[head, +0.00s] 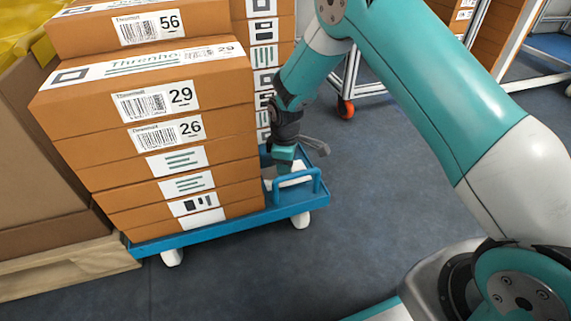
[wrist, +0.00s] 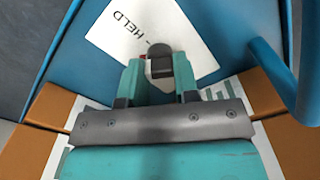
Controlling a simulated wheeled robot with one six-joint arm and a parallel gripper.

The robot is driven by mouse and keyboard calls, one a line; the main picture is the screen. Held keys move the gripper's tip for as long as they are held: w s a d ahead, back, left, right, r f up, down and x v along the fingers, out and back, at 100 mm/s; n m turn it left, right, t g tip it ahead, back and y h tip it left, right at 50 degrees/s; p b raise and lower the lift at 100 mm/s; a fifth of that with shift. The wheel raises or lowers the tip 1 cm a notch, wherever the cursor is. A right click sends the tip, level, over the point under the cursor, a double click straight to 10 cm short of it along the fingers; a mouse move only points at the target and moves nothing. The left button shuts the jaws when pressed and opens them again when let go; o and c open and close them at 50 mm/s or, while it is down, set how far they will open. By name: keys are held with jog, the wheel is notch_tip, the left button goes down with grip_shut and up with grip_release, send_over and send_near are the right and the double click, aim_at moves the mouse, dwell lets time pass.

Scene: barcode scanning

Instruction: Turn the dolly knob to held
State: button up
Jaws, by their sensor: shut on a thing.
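The blue dolly (head: 230,229) carries a stack of orange-brown boxes in the head view. In the wrist view its blue deck (wrist: 222,30) has a white label (wrist: 190,32) with "HELD" and a dash on it. The dark dolly knob (wrist: 162,66) sits on this label, with a small red spot at its left side. My gripper (wrist: 160,80) points down at it, its teal fingers closed on the knob from both sides. In the head view my gripper (head: 284,166) is low over the dolly's right end, and the knob is hidden. Which way the knob points is unclear.
A blue rail (head: 298,184) rises from the dolly's right end close beside my gripper; it also shows in the wrist view (wrist: 276,70). The box stack (head: 185,135) stands just left of my gripper. Open grey floor (head: 390,180) lies to the right.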

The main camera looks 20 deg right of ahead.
jog(key=shift+r+m+p, duration=0.1)
jog(key=shift+m+p, duration=0.2)
jog(key=shift+p, duration=0.3)
jog(key=shift+r+m+p, duration=0.15)
jog(key=shift+m+p, duration=0.35)
jog(key=shift+p, duration=0.35)
jog(key=m+p, duration=0.3)
jog(key=p, duration=0.1)
jog(key=shift+m, duration=0.3)
jog(key=m+p, duration=0.3)
jog(key=shift+f+m+p, duration=0.2)
jog(key=shift+m+p, duration=0.95)
jog(key=shift+m, duration=0.75)
jog(key=shift+w, duration=0.1)
jog(key=o, duration=0.9)
